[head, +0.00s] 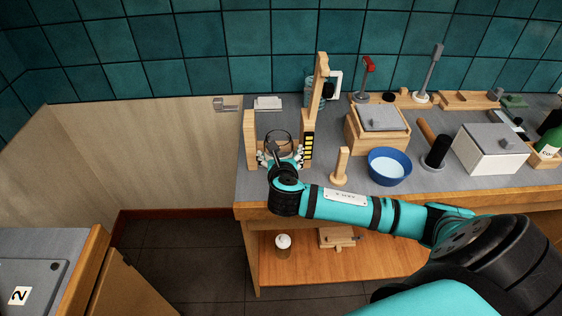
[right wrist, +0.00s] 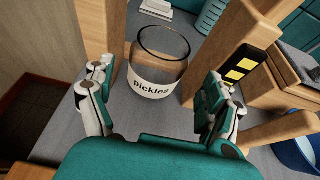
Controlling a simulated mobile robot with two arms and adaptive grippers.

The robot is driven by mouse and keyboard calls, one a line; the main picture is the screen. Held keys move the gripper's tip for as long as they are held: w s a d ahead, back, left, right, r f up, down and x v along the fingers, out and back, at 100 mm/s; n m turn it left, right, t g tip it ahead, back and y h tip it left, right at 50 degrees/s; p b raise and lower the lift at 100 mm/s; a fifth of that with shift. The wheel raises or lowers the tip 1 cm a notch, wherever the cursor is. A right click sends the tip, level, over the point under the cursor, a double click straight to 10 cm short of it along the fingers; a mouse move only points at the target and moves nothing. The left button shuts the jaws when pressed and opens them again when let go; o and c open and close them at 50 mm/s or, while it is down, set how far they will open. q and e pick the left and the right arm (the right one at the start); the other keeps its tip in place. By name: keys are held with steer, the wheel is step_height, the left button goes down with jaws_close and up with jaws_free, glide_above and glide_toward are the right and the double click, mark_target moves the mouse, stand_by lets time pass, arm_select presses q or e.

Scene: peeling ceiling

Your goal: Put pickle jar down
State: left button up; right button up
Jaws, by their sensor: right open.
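The pickle jar (right wrist: 154,84) is clear glass with a white "pickles" label. It stands upright on the grey counter in the right wrist view and looks empty. In the head view the jar (head: 279,141) is at the counter's left end, between two upright wooden posts, with its lower part hidden by my gripper. My right gripper (head: 281,160) is open at the jar's near side. In the right wrist view its fingers (right wrist: 155,92) are spread to the left and right of the jar, with gaps visible on both sides. My left gripper is not in view.
A wooden post (head: 251,140) stands left of the jar, and a taller post with a black-and-yellow strip (head: 308,148) stands right. A wooden peg (head: 341,165), blue bowl (head: 389,167) and lidded box (head: 377,128) are farther right. A shelf (head: 300,262) lies below.

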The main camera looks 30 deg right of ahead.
steer(key=shift+v, duration=2.25)
